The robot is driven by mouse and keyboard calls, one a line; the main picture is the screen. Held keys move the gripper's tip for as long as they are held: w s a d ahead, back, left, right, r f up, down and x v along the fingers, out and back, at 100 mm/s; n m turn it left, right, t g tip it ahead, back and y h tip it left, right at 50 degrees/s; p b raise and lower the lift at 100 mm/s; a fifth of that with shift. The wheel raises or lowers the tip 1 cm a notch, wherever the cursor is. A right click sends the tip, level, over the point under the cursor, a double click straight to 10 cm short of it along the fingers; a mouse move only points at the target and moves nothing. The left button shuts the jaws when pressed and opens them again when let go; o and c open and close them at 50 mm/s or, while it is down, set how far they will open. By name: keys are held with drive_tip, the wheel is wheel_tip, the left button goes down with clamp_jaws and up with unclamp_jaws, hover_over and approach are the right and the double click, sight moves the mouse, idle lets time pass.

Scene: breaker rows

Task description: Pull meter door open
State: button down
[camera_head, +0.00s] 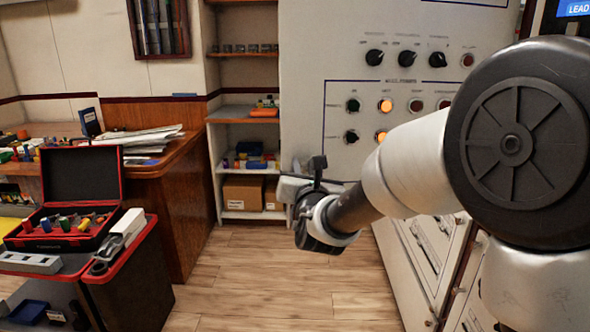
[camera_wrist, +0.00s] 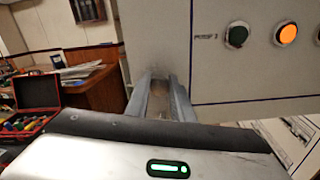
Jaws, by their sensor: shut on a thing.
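The meter door appears to be the pale grey panel (camera_head: 306,115) with knobs and lit buttons. Its lower left part also shows in the wrist view (camera_wrist: 220,80). My gripper (camera_head: 284,187) is at the panel's lower left edge. In the wrist view, the two grey fingers (camera_wrist: 163,97) point ahead, close together, at this edge, shut on a part of the door. The gripped part is mostly hidden between the fingers, so I cannot tell its shape. In the head view, my wrist and forearm cover part of the panel's lower side.
A white cabinet front (camera_head: 425,255) stands below the panel. A shelf (camera_head: 240,217) with boxes is behind my gripper. A cart (camera_head: 140,285) with an open red-edged toolbox (camera_head: 80,180) and a wooden desk (camera_head: 190,190) stand at left. Wooden floor (camera_head: 280,290) between is clear.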

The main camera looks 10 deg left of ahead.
drive_tip(key=shift+s+d, duration=0.1)
drive_tip(key=shift+s, duration=0.15)
idle(0.3)
drive_tip(key=c, duration=1.5)
unclamp_jaws()
drive_tip(key=shift+c, duration=0.2)
drive_tip(key=shift+s, duration=0.1)
drive_tip(key=p+v, duration=0.1)
drive_tip(key=v, duration=1.1)
drive_tip(key=shift+d, duration=0.15)
